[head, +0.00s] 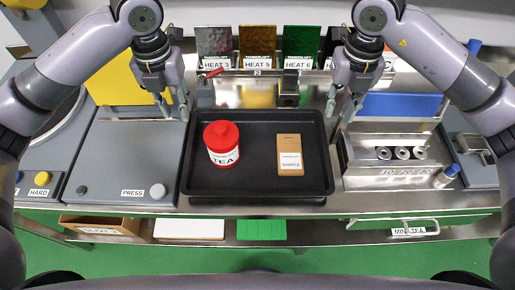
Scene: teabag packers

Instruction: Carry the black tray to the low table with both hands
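The black tray (258,186) lies flat on the steel counter in the middle of the head view. A red-and-white tea canister (222,144) stands on its left part, and a brown sample packet (290,155) lies on its right part. My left gripper (175,112) hangs beside the tray's back left corner, fingers apart and empty. My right gripper (343,111) hangs beside the back right corner, fingers apart and empty. I cannot tell whether either fingertip touches the tray. No low table can be made out.
A grey press unit (122,165) with a yellow panel stands left of the tray. A steel block with round weights (385,160) stands close on the right. Coloured heat panels (257,42) stand behind. A lower shelf holds a cardboard box (100,228) and a green sheet (261,230).

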